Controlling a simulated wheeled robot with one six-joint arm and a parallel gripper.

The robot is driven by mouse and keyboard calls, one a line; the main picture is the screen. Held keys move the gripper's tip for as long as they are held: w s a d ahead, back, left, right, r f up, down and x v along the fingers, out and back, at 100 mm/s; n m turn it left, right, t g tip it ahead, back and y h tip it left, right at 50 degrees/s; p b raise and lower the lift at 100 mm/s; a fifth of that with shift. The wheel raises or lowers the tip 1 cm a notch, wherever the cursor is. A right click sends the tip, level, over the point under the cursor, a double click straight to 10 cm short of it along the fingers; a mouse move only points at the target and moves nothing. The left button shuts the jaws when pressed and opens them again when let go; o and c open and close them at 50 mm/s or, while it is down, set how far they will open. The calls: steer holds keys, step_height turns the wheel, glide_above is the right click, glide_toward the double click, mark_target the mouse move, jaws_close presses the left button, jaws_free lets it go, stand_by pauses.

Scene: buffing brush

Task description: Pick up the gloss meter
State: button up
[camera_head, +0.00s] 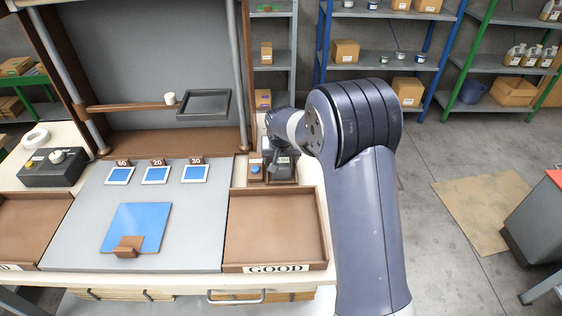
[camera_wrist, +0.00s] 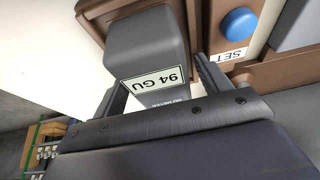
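The gloss meter (camera_wrist: 148,48) is a dark grey block with a pale display reading "94 GU", upside down in the wrist view. It sits at a brown wooden stand beside a blue button. My gripper (camera_wrist: 160,85) has one finger on each side of the meter's near end. The fingers are apart, with a small gap visible at the right finger; contact at the left one is unclear. In the head view, my gripper (camera_head: 283,160) is at the back right of the bench, and my arm and gripper largely hide the meter.
The blue SET button (camera_wrist: 240,24) is close to the right finger; it also shows in the head view (camera_head: 256,169). The empty GOOD tray (camera_head: 275,225) lies in front of my gripper. A blue panel (camera_head: 135,227) lies on the grey mat. A grey post (camera_head: 241,70) rises behind.

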steer(key=c, duration=0.7)
steer(key=shift+c, duration=0.9)
steer(key=shift+r, duration=0.1)
